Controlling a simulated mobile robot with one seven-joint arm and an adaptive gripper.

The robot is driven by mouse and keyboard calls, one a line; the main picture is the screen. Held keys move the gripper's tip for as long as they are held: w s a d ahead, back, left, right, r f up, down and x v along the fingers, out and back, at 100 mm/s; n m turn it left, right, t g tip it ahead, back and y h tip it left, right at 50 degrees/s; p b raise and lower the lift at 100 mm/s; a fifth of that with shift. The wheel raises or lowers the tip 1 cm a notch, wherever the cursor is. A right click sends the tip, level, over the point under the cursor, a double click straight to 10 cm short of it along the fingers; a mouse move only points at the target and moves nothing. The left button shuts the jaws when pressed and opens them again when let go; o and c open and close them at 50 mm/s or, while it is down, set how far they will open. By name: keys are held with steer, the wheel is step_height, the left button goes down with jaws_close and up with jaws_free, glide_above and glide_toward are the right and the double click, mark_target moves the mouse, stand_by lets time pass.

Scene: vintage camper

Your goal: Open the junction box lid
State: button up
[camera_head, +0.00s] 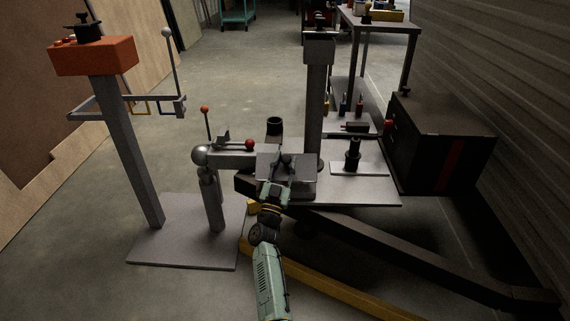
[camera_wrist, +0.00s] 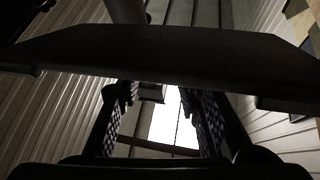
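A grey box with a flat top (camera_head: 287,165), which looks like the junction box, sits at the foot of a grey post in the head view. My gripper (camera_head: 272,190) is right at its near side, and my arm hides part of its front. I cannot tell from the head view whether they touch. In the wrist view my gripper (camera_wrist: 158,118) shows two checkered finger pads set apart with a gap between them. A dark slab (camera_wrist: 160,62) crosses the wrist view close to the camera; it may be the box's lid. How far the lid is raised is not clear.
A grey hitch-like arm with a red-knobbed lever (camera_head: 249,144) stands left of the box. An orange box on a post (camera_head: 93,55) is further left. Dark beams (camera_head: 380,240) and a yellow beam (camera_head: 330,280) run low at right. A dark cabinet (camera_head: 440,140) stands by the wall.

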mark_target(285, 162)
steer(key=o, duration=0.3)
step_height(285, 162, up, 10)
stand_by(0.7)
steer(key=shift+c, duration=0.2)
